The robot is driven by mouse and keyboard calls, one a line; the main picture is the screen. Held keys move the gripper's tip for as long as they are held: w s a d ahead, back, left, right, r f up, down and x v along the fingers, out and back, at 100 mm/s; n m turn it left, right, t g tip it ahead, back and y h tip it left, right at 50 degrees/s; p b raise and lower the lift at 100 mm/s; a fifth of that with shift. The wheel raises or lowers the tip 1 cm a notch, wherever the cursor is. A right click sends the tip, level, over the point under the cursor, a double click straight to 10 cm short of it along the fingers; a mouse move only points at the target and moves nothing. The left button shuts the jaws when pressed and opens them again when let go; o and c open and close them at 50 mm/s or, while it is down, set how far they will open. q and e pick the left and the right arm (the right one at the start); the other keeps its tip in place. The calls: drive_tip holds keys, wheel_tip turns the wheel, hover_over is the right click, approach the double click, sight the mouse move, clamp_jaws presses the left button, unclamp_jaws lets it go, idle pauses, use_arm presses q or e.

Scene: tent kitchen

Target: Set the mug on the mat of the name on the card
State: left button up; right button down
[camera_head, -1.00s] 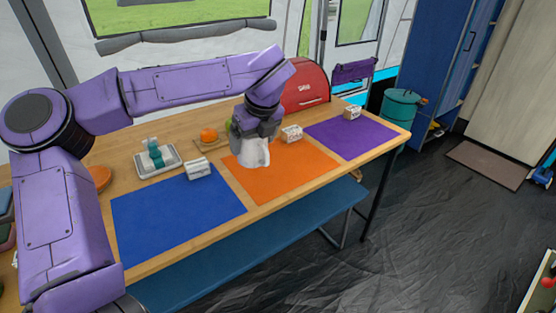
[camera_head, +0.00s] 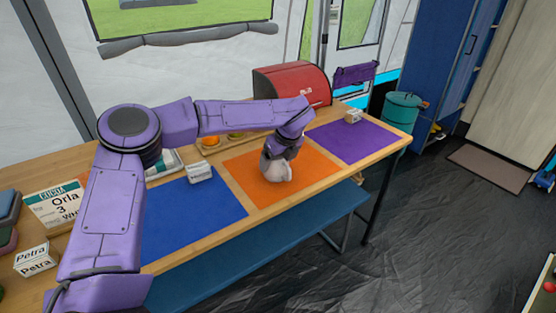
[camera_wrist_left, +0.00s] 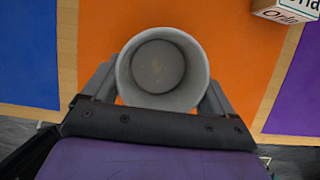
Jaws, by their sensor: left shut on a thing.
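A pale grey mug (camera_head: 275,170) is in my left gripper (camera_head: 284,150), over the middle of the orange mat (camera_head: 316,179). In the left wrist view I look down into the mug (camera_wrist_left: 158,68), between the gripper's (camera_wrist_left: 157,98) two fingers. I cannot tell whether the mug touches the mat. The card (camera_head: 58,207) at the left reads "Cocoa", "Orla", "3" and a cut-off word. The blue mat (camera_head: 195,218) lies left of the orange one and the purple mat (camera_head: 350,142) right. My right gripper is out of view.
A name block (camera_wrist_left: 290,10) by the orange mat's back right corner starts with "Or". Other blocks stand by the blue mat (camera_head: 200,172) and purple mat (camera_head: 353,116). A "Petra" block (camera_head: 36,260) stands at front left. A red bread bin (camera_head: 292,90) stands behind.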

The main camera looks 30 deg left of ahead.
use_arm(q)
drive_tip(key=o, duration=1)
drive_tip(key=shift+f, duration=0.1)
drive_tip(key=shift+o, duration=0.2)
drive_tip(key=shift+d+r, duration=0.1)
drive_tip(key=shift+r, duration=0.35)
drive_tip(key=v, duration=1.1)
drive_tip(key=shift+r+p, duration=0.25)
drive_tip(key=shift+p, duration=0.05)
drive_tip(key=shift+s+d, duration=0.1)
drive_tip(key=shift+d, duration=0.05)
